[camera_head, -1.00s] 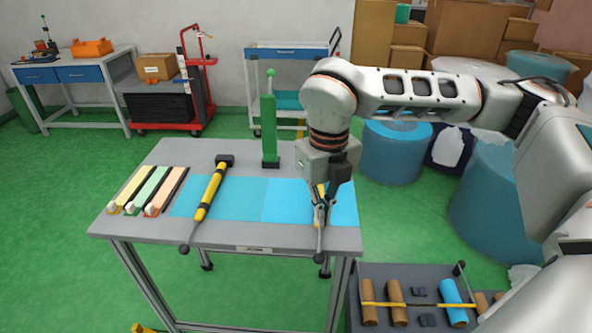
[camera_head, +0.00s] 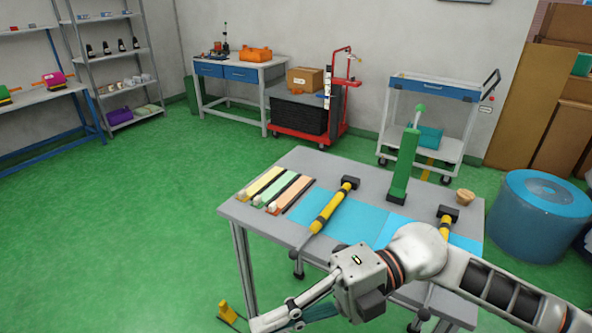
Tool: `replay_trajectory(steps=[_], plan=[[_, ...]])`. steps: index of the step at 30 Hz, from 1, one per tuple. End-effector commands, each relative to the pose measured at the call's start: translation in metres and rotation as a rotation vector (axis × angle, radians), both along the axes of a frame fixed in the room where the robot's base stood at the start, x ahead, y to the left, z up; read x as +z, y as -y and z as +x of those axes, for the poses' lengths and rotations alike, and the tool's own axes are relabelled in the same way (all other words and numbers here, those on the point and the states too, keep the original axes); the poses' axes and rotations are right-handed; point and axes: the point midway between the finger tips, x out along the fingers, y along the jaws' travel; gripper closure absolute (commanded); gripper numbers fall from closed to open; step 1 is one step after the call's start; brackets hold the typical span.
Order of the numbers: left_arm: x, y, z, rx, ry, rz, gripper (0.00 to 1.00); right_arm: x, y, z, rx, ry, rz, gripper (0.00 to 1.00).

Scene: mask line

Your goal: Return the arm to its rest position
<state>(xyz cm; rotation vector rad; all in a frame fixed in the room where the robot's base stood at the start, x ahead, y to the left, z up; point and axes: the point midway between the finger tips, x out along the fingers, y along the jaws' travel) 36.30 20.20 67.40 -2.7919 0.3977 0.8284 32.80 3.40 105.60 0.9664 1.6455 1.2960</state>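My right arm comes in from the lower right and reaches across the front of the grey worktable (camera_head: 300,160). Its gripper (camera_head: 268,322) points left at the bottom of the view, in front of the table's near edge; I cannot tell how far its fingers are apart. I see nothing held in it. My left arm is not in view. A yellow and black tool (camera_head: 331,208) lies on the blue mat (camera_head: 365,222). A second such tool (camera_head: 446,226) lies farther right, partly hidden behind my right arm.
Yellow, green and orange strips (camera_head: 277,187) lie at the table's left. A green upright post (camera_head: 403,165) and a small tan round piece (camera_head: 465,197) stand at the back. A blue barrel (camera_head: 540,215) is right of the table. The green floor to the left is mostly clear.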

Motion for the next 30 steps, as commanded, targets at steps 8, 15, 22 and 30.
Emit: replay_trajectory(steps=[8, 15, 22, 30], plan=[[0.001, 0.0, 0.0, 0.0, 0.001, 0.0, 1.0, 0.04, -0.012, 0.063, -0.364, -0.336, 0.425, 1.0], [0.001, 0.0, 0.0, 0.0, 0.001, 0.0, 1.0, -0.011, 0.041, 0.144, -0.811, -0.663, 0.608, 1.0], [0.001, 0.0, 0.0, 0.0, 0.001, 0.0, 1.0, -0.139, 0.12, 0.171, -1.272, -0.99, 0.596, 1.0], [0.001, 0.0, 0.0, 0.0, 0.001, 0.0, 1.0, -0.295, 0.196, 0.113, -1.68, -1.311, 0.419, 1.0]])
